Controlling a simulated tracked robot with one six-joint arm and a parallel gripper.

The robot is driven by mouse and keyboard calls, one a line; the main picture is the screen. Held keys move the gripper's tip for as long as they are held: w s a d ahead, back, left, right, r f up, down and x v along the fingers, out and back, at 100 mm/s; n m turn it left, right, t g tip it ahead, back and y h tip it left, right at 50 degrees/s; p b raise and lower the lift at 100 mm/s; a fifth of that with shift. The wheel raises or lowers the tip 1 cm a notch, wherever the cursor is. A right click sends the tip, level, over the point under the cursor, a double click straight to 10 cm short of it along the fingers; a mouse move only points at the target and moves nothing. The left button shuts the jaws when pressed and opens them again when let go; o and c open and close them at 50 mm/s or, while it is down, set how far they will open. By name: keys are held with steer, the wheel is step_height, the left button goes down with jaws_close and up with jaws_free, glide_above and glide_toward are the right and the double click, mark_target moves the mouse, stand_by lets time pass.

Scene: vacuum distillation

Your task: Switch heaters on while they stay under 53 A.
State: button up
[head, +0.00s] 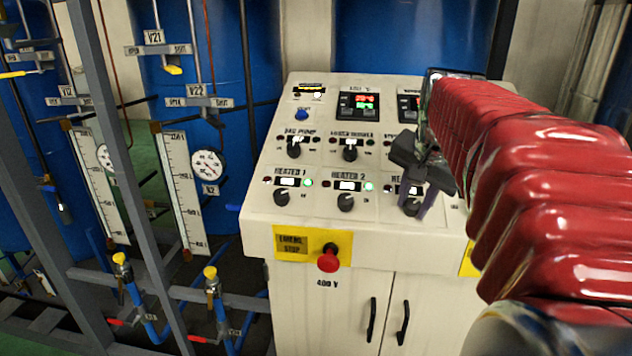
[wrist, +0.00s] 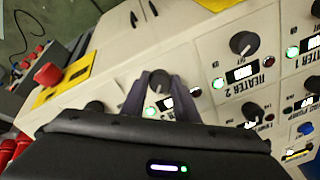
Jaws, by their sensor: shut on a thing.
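The white control panel (head: 262,213) carries a row of heater knobs. The heater 1 knob (head: 281,198) and heater 2 knob (head: 345,202) stand free, each with a green lamp lit. The heater 2 knob also shows in the wrist view (wrist: 242,43). My gripper (head: 415,198) is at the rightmost knob of that row, whose label is mostly hidden by the arm. In the wrist view, my fingers are shut on this dark knob (wrist: 158,81), one on each side. A green lamp (wrist: 149,112) beside it looks lit. Display digits are too small to read.
A red emergency stop button (head: 328,260) on a yellow plate juts from the panel's front edge. Pump knobs (head: 294,150) sit in the row behind. A red-and-green display (head: 360,105) stands above. Pipes and gauges (head: 207,163) lie left of the cabinet.

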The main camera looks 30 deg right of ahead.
steer(key=shift+w+a+m, duration=0.15)
steer(key=shift+m, duration=1.25)
steer(key=o, duration=1.1)
steer(key=shift+c, duration=0.2)
steer(key=v, duration=1.3)
steer(key=shift+r, duration=0.3)
